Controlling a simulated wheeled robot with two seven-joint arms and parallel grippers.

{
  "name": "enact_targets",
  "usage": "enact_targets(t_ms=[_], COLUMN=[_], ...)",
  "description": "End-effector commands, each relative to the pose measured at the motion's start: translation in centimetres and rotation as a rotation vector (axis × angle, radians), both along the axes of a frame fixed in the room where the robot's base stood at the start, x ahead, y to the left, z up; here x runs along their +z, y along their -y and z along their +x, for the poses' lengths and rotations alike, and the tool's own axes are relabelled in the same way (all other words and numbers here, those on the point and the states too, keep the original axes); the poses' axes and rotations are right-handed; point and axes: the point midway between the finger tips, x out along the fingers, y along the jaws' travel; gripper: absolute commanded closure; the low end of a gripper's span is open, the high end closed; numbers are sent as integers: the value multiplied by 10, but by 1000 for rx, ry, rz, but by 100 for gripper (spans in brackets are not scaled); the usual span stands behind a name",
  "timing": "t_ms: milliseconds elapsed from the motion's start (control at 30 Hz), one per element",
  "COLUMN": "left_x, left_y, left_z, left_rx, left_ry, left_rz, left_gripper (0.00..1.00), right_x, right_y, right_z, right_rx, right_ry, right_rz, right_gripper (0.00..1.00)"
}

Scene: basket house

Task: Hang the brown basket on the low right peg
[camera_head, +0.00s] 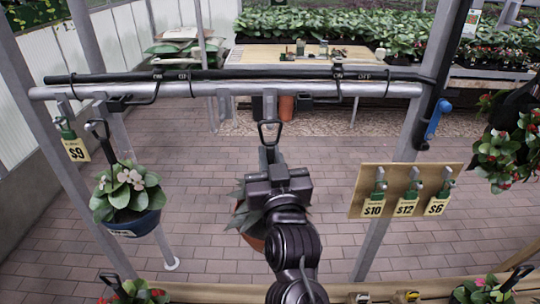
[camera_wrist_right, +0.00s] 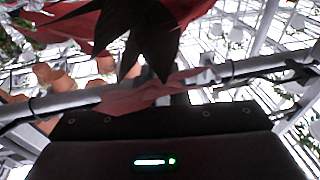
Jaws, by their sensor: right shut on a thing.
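The brown basket (camera_head: 254,242) hangs in front of the rails, mostly hidden behind my right gripper (camera_head: 270,168) and arm. Its green leaves (camera_head: 240,216) stick out on the left. My right gripper is shut on its dark looped handle (camera_head: 270,130), whose top is just below the grey rail (camera_head: 190,90). A black peg (camera_head: 307,103) projects from the grey rail to the right of the handle. The handle and this peg look apart. In the right wrist view, dark leaves (camera_wrist_right: 150,40) hang before the camera and hide the fingertips. My left gripper is out of view.
A blue basket (camera_head: 135,224) with pink flowers hangs at left. A basket with red flowers (camera_head: 497,155) hangs far right. Plants line the front edge.

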Motion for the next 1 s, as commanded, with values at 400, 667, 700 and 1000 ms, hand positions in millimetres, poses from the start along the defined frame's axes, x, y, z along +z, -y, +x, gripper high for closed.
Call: enact_targets(t_ms=[400, 667, 700, 1000], left_x=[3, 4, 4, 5], left_y=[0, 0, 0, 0], left_z=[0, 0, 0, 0], left_rx=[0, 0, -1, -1], left_ry=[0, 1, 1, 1], left_rz=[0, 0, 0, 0], left_gripper=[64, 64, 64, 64], right_x=[5, 5, 5, 5], right_y=[0, 0, 0, 0], right_z=[13, 26, 28, 32], right_rx=[0, 1, 1, 1], right_ry=[11, 11, 11, 10], right_rz=[3, 3, 3, 5], right_gripper=[100, 100, 100, 100])
